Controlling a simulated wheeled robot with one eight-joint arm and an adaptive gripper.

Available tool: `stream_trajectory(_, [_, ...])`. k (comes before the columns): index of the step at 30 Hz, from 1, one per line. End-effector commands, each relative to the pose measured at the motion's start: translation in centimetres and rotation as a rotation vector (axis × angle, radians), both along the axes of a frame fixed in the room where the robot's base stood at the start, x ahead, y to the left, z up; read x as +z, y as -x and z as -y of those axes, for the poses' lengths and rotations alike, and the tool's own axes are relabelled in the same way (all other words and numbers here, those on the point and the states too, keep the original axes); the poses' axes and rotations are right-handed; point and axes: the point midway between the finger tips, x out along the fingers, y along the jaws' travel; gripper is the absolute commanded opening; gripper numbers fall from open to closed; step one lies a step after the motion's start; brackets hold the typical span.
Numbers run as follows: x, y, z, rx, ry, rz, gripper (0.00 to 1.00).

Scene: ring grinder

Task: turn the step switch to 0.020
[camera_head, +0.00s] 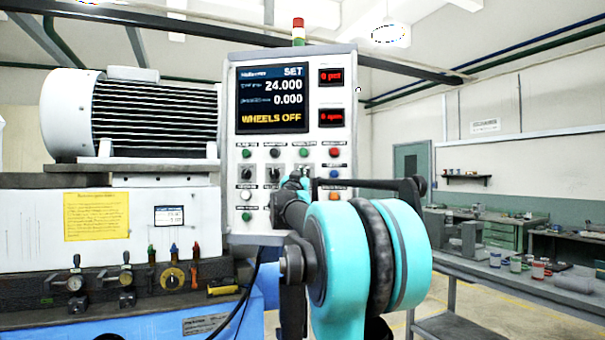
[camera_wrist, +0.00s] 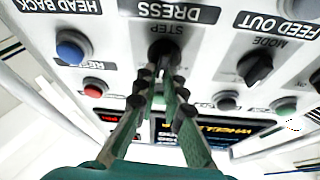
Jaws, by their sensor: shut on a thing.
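The black step switch (camera_wrist: 163,50) shows in the wrist view, upside down, under the label STEP on the white control panel (camera_head: 237,95). My gripper (camera_wrist: 158,76) has its two green fingers closed in on the switch, with the dark fingertips on either side of its knob. In the head view my gripper (camera_head: 297,182) reaches the right-hand part of the panel's switch rows and mostly hides the step switch. The switch's pointer and scale cannot be read. The panel screen (camera_head: 272,99) reads SET, 24.000, 0.000 and WHEELS OFF.
The mode knob (camera_wrist: 256,68), a blue button (camera_wrist: 73,46) and a red button (camera_wrist: 93,89) sit close around the gripper. The grinder body (camera_head: 140,215) stands left of the panel. A workbench (camera_head: 500,265) is at the right.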

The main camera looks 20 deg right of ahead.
Motion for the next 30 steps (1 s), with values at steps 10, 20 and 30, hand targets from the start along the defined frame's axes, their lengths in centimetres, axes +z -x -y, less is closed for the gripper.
stream_trajectory(10, [-0.07, -0.05, 0.13, 0.002, -0.260, 0.154, 0.00])
stream_trajectory(20, [-0.15, 0.03, 0.30, 0.002, -0.483, 0.290, 0.00])
stream_trajectory(30, [-0.22, 0.09, 0.37, 0.003, -0.611, 0.365, 0.00])
